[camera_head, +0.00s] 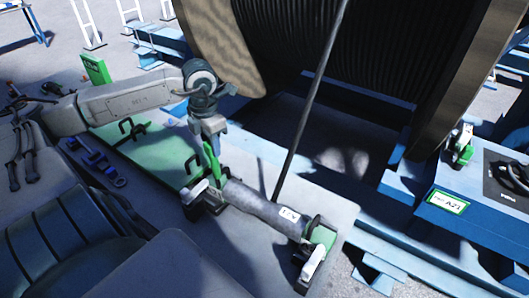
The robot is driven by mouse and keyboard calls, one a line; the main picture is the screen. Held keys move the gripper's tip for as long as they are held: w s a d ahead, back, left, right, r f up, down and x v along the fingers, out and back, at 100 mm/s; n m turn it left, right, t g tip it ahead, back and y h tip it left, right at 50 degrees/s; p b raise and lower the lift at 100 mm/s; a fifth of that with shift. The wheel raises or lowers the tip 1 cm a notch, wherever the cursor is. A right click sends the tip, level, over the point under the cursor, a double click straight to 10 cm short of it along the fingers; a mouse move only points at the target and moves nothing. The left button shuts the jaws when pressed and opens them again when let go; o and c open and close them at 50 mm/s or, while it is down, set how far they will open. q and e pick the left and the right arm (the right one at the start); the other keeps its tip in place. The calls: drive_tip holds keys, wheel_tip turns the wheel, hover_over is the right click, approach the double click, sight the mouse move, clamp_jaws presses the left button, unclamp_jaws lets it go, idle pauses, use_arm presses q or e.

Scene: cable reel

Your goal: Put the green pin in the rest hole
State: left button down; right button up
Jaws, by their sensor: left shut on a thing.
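My left gripper (212,136) points down near the middle of the view, under its grey wrist. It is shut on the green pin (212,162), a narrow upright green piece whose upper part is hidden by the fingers. The pin's lower end is close to the left end of a grey cylinder (258,205) with a white label. I cannot tell whether the pin touches anything there. I cannot make out the rest hole. My right gripper is not in view.
A large cable reel (375,60) with wooden flanges stands behind. A thin dark rod (312,98) slants in front of it. Black-and-white clamps (203,198) flank the cylinder. A green mat (150,150) and blue wrenches (97,160) lie left. A blue box (485,200) stands right.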

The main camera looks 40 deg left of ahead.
use_arm(q)
drive_tip(key=w+d+f+n+p, duration=0.1)
drive_tip(key=d+f+n+p, duration=0.3)
drive_tip(key=d+f, duration=0.5)
wheel_tip(320, 180, down, 9)
drive_tip(key=d+m+b, duration=0.1)
drive_tip(key=b, duration=0.5)
drive_tip(key=shift+d, duration=0.1)
drive_tip(key=shift+f+b, duration=0.55)
drive_tip(key=shift+b, duration=0.3)
drive_tip(key=c, duration=1)
unclamp_jaws()
